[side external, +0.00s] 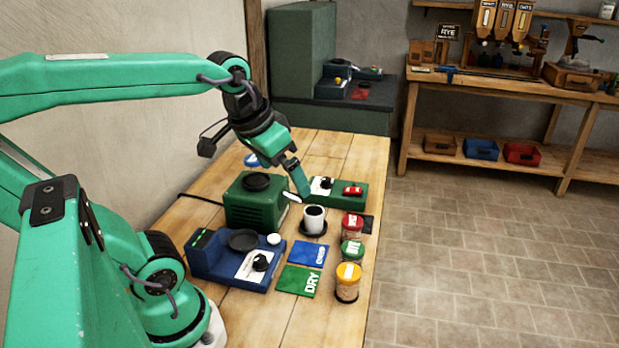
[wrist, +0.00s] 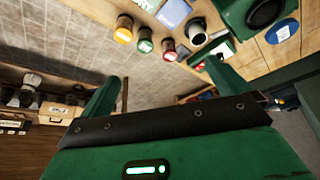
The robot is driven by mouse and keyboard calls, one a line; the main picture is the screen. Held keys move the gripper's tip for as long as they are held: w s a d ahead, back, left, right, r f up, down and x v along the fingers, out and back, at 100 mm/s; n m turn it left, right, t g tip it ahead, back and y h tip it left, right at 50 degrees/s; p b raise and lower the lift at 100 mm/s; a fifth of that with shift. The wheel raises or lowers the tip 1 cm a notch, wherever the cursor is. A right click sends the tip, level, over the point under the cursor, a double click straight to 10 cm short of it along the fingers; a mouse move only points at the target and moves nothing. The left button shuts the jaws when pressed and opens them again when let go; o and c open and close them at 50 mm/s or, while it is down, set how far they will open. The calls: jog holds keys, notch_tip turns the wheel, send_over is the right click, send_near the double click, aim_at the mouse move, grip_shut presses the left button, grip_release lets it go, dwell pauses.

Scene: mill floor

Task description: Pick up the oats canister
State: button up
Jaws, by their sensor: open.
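Three lidded canisters stand in a row along the right edge of the bench: a red-lidded one (side external: 352,225), a green-lidded one (side external: 352,252) and a yellow-lidded one (side external: 348,284). The lid marks are too small to read surely, so I cannot tell which holds oats. The wrist view also shows the yellow-lidded (wrist: 123,31), green-lidded (wrist: 145,43) and red-lidded (wrist: 168,50) canisters beyond the fingers. My gripper (side external: 297,193) is open and empty, above the bench, behind and left of the canisters. In the wrist view its fingers (wrist: 163,72) are spread wide.
A white mug (side external: 314,219) on a dark coaster stands close to my gripper. Floor lies right of the bench.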

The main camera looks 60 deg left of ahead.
jog(key=shift+m+t+h, duration=0.3)
jog(key=shift+m+t, duration=0.1)
jog(key=shift+m, duration=0.3)
jog(key=s+d+f, duration=0.2)
jog(key=d, duration=0.1)
jog(key=shift+s+d+f, duration=0.1)
jog(key=shift+s+f, duration=0.05)
jog(key=shift+f, duration=0.15)
jog(key=c, duration=0.6)
jog(key=n+g, duration=0.6)
jog(key=n, duration=0.3)
send_over(254, 158)
notch_tip(254, 158, down, 3)
jog(key=shift+r, duration=0.1)
jog(key=shift+f, duration=3.95)
